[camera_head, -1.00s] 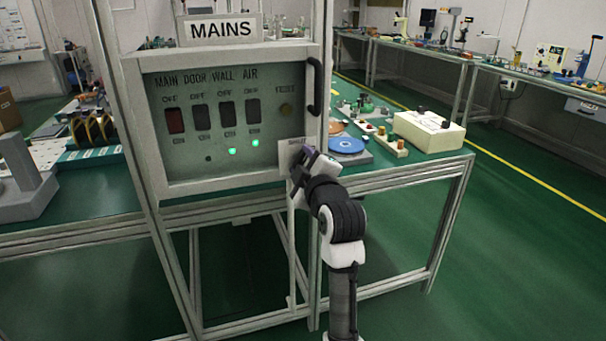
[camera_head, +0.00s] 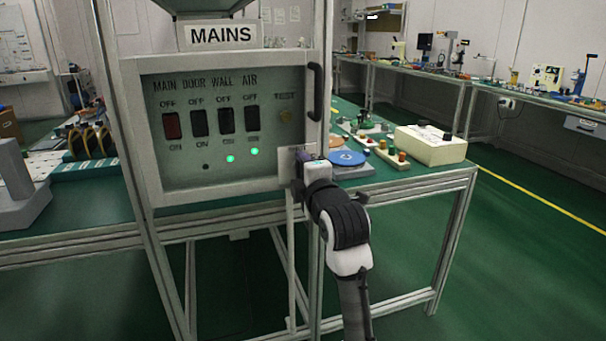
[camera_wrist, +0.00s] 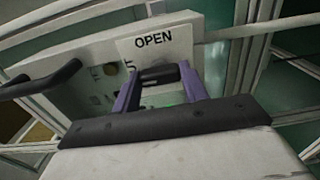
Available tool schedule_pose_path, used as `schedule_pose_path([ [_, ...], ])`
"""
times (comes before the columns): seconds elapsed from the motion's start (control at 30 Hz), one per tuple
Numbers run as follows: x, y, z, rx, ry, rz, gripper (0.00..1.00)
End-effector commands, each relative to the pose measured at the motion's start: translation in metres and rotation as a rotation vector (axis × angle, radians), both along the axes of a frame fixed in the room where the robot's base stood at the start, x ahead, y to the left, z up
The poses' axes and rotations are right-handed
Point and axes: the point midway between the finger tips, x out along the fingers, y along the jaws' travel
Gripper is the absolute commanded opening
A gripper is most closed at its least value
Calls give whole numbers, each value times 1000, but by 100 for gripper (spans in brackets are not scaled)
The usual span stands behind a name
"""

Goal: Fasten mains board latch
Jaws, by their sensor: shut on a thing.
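The mains board (camera_head: 180,178) is a pale box with a glazed front, a row of dark switches and a MAINS sign on top. Its latch plate (camera_head: 284,166) is at the lower right corner, mostly behind my gripper (camera_head: 303,163). The latch's exact angle is hard to tell.
A black door handle (camera_head: 316,92) stands out at the board's upper right. The bench (camera_head: 400,180) to the right holds a blue disc (camera_head: 347,158) and a cream box (camera_head: 430,148). Green floor is free at the right.

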Motion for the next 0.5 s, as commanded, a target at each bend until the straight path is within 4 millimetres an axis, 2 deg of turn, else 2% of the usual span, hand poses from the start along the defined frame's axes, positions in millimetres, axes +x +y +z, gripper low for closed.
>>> schedule_pose_path([
  [0.37, 0, 0, 0, -6, -2, 0, 21],
  [0.4, 0, 0, 0, -5, -2, -1, 48],
  [0.5, 0, 0, 0, -5, -2, 0, 62],
])
